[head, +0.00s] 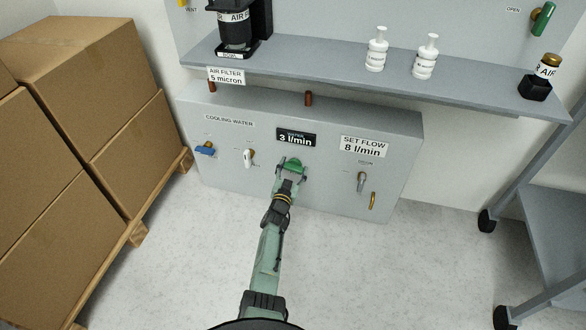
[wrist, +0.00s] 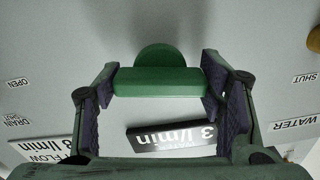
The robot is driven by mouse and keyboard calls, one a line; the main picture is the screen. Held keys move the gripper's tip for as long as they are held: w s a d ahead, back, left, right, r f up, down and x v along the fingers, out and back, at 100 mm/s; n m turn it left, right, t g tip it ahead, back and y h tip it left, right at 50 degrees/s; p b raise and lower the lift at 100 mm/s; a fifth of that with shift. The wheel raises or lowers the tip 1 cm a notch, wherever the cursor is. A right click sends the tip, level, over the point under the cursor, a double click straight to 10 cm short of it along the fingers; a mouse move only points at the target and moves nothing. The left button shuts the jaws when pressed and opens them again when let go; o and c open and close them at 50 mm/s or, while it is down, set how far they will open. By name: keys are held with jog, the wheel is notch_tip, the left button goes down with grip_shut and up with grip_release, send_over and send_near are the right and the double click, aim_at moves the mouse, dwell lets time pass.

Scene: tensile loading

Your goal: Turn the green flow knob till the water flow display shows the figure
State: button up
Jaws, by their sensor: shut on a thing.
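The green flow knob (head: 292,166) sits on the grey cooling water panel, just below the water flow display. My gripper (head: 290,175) is on the knob. In the wrist view the knob's green bar (wrist: 157,81) lies between the two fingers of my gripper (wrist: 157,85), one at each end, and a rounded green part shows behind it. The water flow display (head: 296,138) reads 3 l/min; it also shows upside down in the wrist view (wrist: 170,137). The set flow label (head: 364,146) reads 8 l/min.
On the same panel are a blue-handled valve (head: 205,149), a white-handled valve (head: 248,157) and a grey-handled drain valve (head: 361,181). A shelf (head: 350,77) with bottles juts out above. Cardboard boxes (head: 85,120) stand at the left, a wheeled rack (head: 550,215) at the right.

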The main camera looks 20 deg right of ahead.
jog(key=n, duration=0.4)
jog(key=shift+r+n, duration=0.1)
jog(key=shift+n, duration=0.2)
jog(key=n, duration=0.3)
jog(key=shift+n, duration=0.3)
jog(key=n, duration=0.3)
jog(key=shift+w+n, duration=0.1)
jog(key=shift+n, duration=2.1)
jog(key=o, duration=1.2)
jog(key=shift+c, duration=0.2)
